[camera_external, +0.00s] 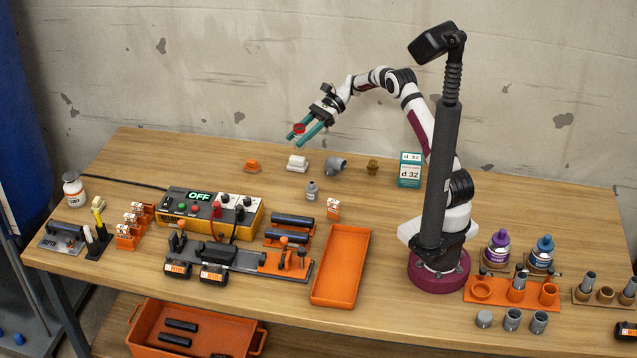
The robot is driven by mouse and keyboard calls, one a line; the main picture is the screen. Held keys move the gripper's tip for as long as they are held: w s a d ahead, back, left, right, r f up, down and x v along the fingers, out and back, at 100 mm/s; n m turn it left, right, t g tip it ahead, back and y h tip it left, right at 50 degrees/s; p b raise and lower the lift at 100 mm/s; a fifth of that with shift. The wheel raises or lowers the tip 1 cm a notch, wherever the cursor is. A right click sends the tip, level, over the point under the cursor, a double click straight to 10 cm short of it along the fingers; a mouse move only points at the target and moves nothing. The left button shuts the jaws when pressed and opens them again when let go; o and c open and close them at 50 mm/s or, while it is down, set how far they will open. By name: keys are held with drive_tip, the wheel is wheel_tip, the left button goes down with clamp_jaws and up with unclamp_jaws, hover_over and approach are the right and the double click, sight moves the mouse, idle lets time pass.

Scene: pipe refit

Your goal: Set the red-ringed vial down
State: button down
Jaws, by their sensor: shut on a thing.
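My gripper (297,138), with two teal fingers, is raised in the air above the back of the table. It is shut on the red-ringed vial (299,128), whose red ring shows between the fingers. The rest of the vial is small and mostly hidden by the fingers, so its tilt is hard to tell. The vial is clear of the wooden table (220,160).
An empty orange tray (340,266) lies at the front. The back left table is clear.

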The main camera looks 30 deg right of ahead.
drive_tip(key=w+d+r+m+t, duration=0.2)
drive_tip(key=w+r+m+t, duration=0.2)
drive_tip(key=w, duration=0.3)
wheel_tip(320, 180, down, 10)
drive_tip(key=x, duration=0.4)
drive_tip(key=f+x, duration=0.1)
drive_tip(key=x, duration=0.3)
drive_tip(key=d+f+x, duration=0.1)
drive_tip(key=x, duration=0.4)
drive_tip(key=shift+s+a+f, duration=0.1)
drive_tip(key=shift+s+f, duration=0.1)
drive_tip(key=shift+f, duration=2)
drive_tip(key=shift+c, duration=2.4)
unclamp_jaws()
drive_tip(key=shift+f, duration=0.1)
